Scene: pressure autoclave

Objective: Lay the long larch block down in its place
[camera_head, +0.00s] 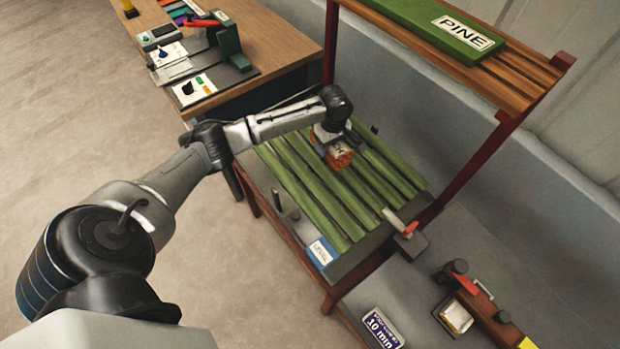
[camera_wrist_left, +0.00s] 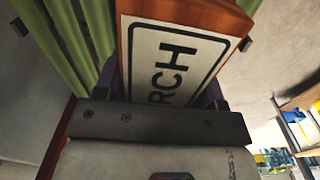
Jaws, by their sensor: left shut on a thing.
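The larch block (camera_head: 340,156) is reddish-orange with a white label, partly hidden by my left gripper in the head view. In the left wrist view its label (camera_wrist_left: 168,62) shows large letters ending in "RCH". My left gripper (camera_head: 330,140) is shut on the block over the green slatted rack (camera_head: 300,190). I cannot tell whether the block touches the slats. The block's far end is out of sight. My right gripper is not in view.
A shelf above the rack holds a green block labelled PINE (camera_head: 462,33). A red-handled lever (camera_head: 405,228) stands at the rack's right corner. A "10 min" sign (camera_head: 382,328) lies at lower right. A wooden bench (camera_head: 268,45) with control panels stands at the back left.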

